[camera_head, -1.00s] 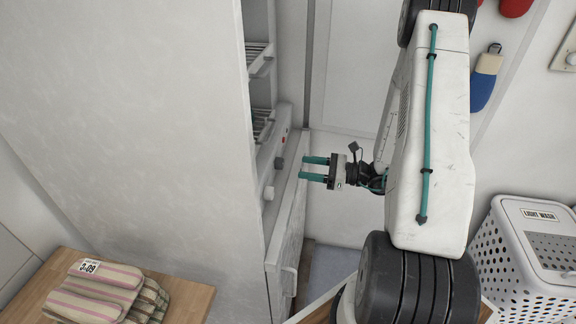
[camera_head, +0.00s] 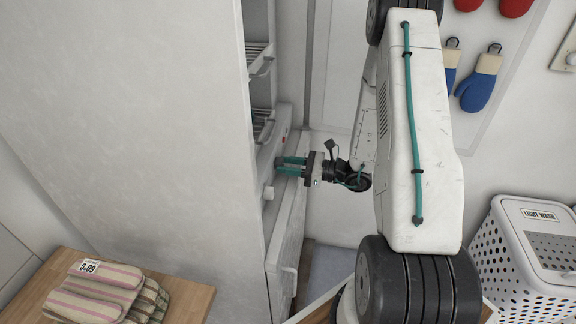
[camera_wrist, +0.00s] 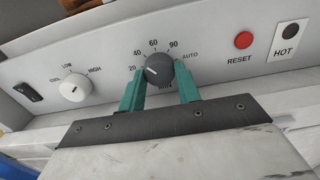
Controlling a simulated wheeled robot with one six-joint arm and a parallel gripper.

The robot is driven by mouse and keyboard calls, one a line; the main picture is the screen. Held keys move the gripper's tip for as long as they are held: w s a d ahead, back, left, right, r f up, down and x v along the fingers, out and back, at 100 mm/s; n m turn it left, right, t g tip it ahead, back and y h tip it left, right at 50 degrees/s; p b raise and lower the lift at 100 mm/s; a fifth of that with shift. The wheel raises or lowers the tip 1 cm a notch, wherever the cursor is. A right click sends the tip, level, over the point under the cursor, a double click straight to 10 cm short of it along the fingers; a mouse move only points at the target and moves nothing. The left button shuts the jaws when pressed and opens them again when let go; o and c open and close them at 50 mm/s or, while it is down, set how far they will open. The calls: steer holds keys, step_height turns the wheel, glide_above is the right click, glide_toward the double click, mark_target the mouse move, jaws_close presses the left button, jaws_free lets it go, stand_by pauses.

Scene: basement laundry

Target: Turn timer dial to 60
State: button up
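The timer dial (camera_wrist: 159,70) is a round dark grey knob on the light dryer panel. Around it are printed 20, 40, 60, 90 and AUTO; the label below it is partly hidden. Its pale pointer line lies on the left side, toward about 20. My gripper (camera_wrist: 160,82) has its two teal fingers on either side of the dial, apparently open, with narrow gaps. In the head view my gripper (camera_head: 280,166) reaches left to the panel (camera_head: 265,165), where its fingers hide the dial.
A white knob (camera_wrist: 75,88) marked LOW and HIGH and a black switch (camera_wrist: 27,92) are left of the dial. A red RESET button (camera_wrist: 243,40) and a HOT sign (camera_wrist: 289,38) are right. Folded cloths (camera_head: 100,292) lie on a wooden top; a white basket (camera_head: 510,255) stands right.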

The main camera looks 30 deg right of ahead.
steer(key=shift+m, duration=0.4)
steer(key=m, duration=0.3)
steer(key=shift+m, duration=2)
steer(key=o, duration=1)
steer(key=shift+s+d, duration=0.1)
steer(key=v, duration=0.7)
steer(key=shift+s+d, duration=0.25)
steer(key=shift+s, duration=0.05)
